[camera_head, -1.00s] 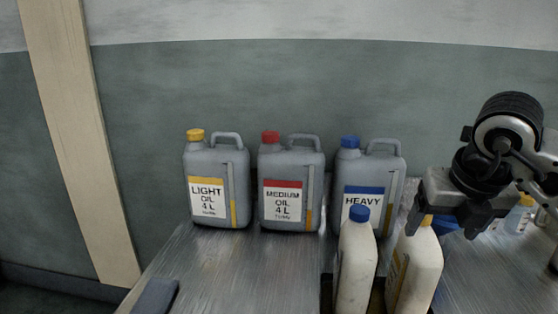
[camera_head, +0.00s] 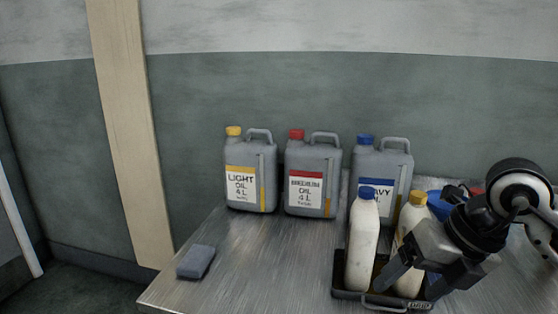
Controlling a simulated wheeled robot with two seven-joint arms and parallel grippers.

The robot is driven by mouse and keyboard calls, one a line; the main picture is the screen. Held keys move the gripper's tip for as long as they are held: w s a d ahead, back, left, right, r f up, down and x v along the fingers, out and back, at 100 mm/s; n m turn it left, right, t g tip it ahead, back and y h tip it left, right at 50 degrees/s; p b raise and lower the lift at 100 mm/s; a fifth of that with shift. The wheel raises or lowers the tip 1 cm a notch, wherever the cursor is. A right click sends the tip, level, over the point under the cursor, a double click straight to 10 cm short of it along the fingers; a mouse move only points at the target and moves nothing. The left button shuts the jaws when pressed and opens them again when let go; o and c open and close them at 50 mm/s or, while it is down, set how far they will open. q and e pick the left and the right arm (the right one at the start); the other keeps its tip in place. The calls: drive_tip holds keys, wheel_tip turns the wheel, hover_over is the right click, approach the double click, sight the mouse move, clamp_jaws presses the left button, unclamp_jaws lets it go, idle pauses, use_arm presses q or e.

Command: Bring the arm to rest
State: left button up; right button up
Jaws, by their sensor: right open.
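My right gripper (camera_head: 410,284) comes in from the right and is open, its fingers pointing down and left. It overlaps the white bottle with the yellow cap (camera_head: 411,217) in the picture; I see nothing held in it, and cannot tell whether it touches the bottle. A white bottle with a blue cap (camera_head: 361,240) stands upright to its left. Both bottles stand in a black tray (camera_head: 345,294). My left gripper is not in view.
Grey cans of light oil (camera_head: 268,165), medium oil (camera_head: 330,165) and heavy oil (camera_head: 400,162) stand in a row behind. A grey block (camera_head: 195,262) lies at the metal table's (camera_head: 270,265) left edge. The table's left-middle is clear. Blue and red items behind my arm are partly hidden.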

drive_tip(key=s+a+r+m+g+y, duration=0.1)
drive_tip(key=s+a+y, duration=0.2)
drive_tip(key=a+y, duration=0.5)
drive_tip(key=s+a+r+m+y, duration=0.1)
drive_tip(key=s+a+y, duration=0.2)
drive_tip(key=a+y, duration=0.45)
drive_tip(key=w+d+f+m+t+h, duration=0.35)
drive_tip(key=m+t, duration=0.45)
drive_tip(key=m, duration=0.3)
drive_tip(key=w+d+f+m+t+h, duration=0.25)
drive_tip(key=f+m+t+h, duration=0.25)
drive_tip(key=m+t, duration=0.45)
drive_tip(key=s+d+f+m+g+h, duration=0.2)
drive_tip(key=s+f+m+g+h, duration=0.2)
drive_tip(key=f, duration=0.6)
drive_tip(key=s+d+f+m+g+h, duration=0.1)
drive_tip(key=s+f+m+g+h, duration=0.3)
drive_tip(key=s+f+m, duration=0.3)
wheel_tip(320, 180, down, 5)
drive_tip(key=shift+s+d+r+g, duration=0.2)
drive_tip(key=shift+s+d+g, duration=0.15)
drive_tip(key=shift+s, duration=0.3)
